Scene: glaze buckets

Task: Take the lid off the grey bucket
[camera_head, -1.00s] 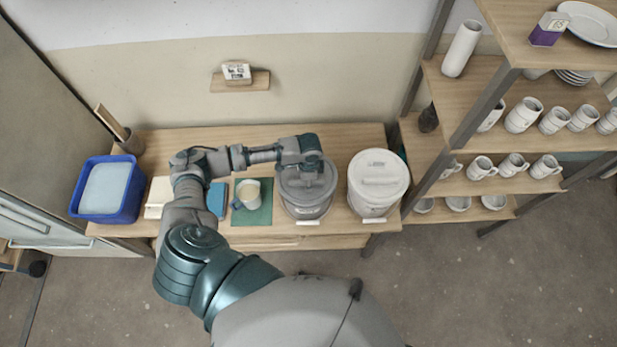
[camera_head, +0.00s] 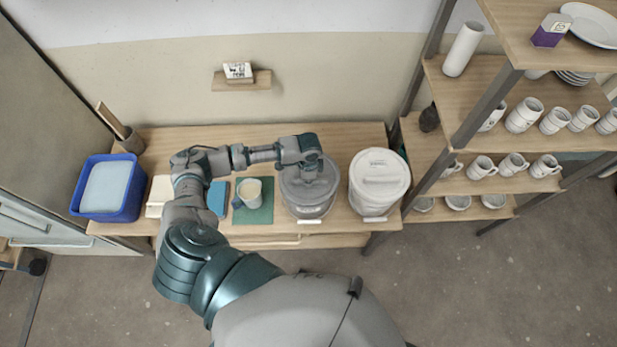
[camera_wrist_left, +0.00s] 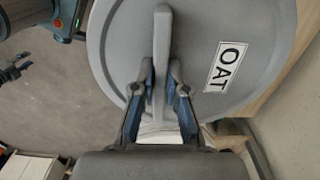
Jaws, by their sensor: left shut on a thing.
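The grey bucket (camera_head: 310,211) stands on the wooden bench in the head view, under its grey lid (camera_head: 319,190). In the left wrist view the round lid (camera_wrist_left: 205,20) fills the upper part and bears a white "OAT" label. My left gripper (camera_head: 310,172) is above the lid. In the wrist view its two fingers (camera_wrist_left: 160,80) are shut on the lid's upright handle (camera_wrist_left: 161,30). I cannot tell how wide any gap between lid and bucket is. My right gripper (camera_wrist_left: 18,70) shows small at the wrist view's left edge, its fingers parted and empty.
A white lidded bucket (camera_head: 378,185) stands close on the right. To the left are a mug (camera_head: 249,192) on a green mat (camera_head: 262,213), a blue item (camera_head: 217,199) and a blue tub (camera_head: 133,205). A shelf (camera_head: 480,105) with cups stands at the right.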

